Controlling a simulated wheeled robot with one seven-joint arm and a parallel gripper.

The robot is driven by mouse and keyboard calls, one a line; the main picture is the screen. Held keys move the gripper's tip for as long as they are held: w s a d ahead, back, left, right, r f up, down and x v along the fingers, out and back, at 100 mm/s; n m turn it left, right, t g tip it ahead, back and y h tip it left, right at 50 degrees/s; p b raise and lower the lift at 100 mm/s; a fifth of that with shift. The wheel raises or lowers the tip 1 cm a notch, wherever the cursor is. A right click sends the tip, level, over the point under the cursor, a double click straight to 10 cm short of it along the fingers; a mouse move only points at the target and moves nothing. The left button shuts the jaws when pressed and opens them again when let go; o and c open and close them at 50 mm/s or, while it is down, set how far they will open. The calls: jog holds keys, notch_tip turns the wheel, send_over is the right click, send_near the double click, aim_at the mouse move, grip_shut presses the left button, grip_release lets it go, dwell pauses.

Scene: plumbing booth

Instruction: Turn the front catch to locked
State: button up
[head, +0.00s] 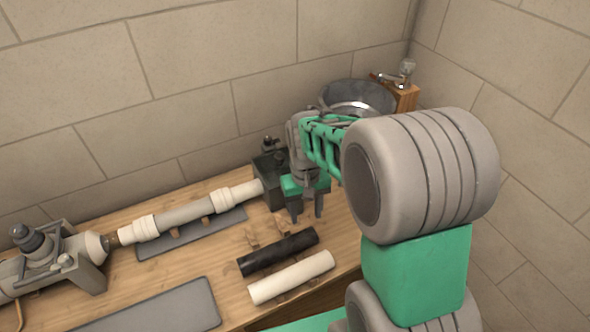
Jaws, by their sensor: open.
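A dark block (268,170) stands on the wooden bench and receives the right end of the pale pipe (198,209). Two small dark knob-like parts sit on top of the block. The nearer one (281,156) may be the front catch; its setting is too small to read. My gripper (307,211) points down just right of the block, fingers apart and empty. My gripper and arm hide the block's right side, and I cannot tell whether they touch it.
A black tube (278,252) and a white tube (291,277) lie on supports in front. A grey fixture (62,262) holds the pipe's left end. A grey mat (160,308) lies at the front left. A metal bucket (352,94) stands behind my arm.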

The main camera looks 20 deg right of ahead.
jog(key=w+r+n, duration=0.1)
jog(key=w+r, duration=0.1)
jog(key=w, duration=0.2)
jog(key=w+r+n+t, duration=0.1)
jog(key=w+r+n, duration=0.1)
jog(key=w, duration=0.3)
jog(key=w+r+n, duration=0.1)
jog(key=w+r, duration=0.2)
jog(key=w, duration=0.2)
jog(key=shift+w+d+r+n+t, duration=0.15)
jog(key=shift+d+r+n+t, duration=0.15)
jog(key=shift+d+n, duration=0.1)
jog(key=shift+s+f+n, duration=0.15)
jog(key=shift+s+n, duration=0.45)
jog(key=shift+n, duration=0.1)
jog(key=shift+s+n, duration=0.15)
jog(key=shift+n, duration=0.35)
jog(key=shift+f, duration=0.1)
notch_tip(320, 180, down, 8)
jog(key=shift+r+p, duration=0.25)
jog(key=shift+p, duration=0.45)
grip_shut()
